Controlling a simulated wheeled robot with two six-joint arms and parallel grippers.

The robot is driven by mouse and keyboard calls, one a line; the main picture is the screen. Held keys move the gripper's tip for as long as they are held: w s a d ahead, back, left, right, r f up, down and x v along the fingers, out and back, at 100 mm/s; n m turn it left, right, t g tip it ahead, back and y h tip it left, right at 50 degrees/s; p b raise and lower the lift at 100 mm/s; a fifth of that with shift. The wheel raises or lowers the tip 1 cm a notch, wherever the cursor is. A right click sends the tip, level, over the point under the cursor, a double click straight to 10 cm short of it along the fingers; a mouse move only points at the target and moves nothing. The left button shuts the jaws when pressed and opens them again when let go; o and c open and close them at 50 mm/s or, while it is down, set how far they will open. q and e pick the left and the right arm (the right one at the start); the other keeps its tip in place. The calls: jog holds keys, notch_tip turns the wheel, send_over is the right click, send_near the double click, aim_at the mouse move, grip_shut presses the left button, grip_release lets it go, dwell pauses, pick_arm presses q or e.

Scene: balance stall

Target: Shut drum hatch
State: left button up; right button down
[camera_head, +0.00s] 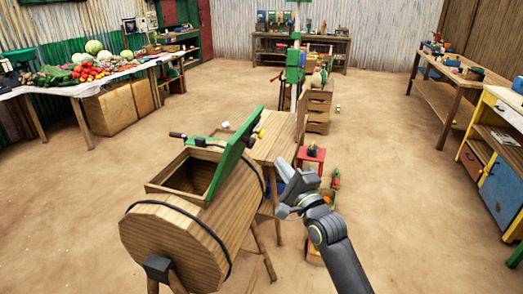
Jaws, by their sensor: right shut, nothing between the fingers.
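The wooden drum (175,238) lies on its side on legs at the lower left of centre, with a dark band around it. Its opening (186,173) faces up and is framed by a wooden rim. The green hatch (234,152) is open and stands tilted up at the right side of the opening. A small yellow fitting shows near the hatch's top. My right gripper (283,187) is right of the drum and hatch, shut and empty, and looks apart from the hatch. My left gripper is not in view.
A wooden table (276,148) stands directly behind the drum. A red stool (311,160) and a crate are behind my right arm. A produce table (62,87) is at the left and a workbench (463,78) at the right. The dirt floor between is mostly free.

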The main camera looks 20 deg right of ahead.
jog(key=w+a+r+p, duration=0.1)
jog(key=w+a+r, duration=0.1)
jog(key=w, duration=0.3)
jog(key=shift+w+a, duration=0.2)
jog(key=shift+a, duration=0.7)
jog(key=shift+r, duration=0.25)
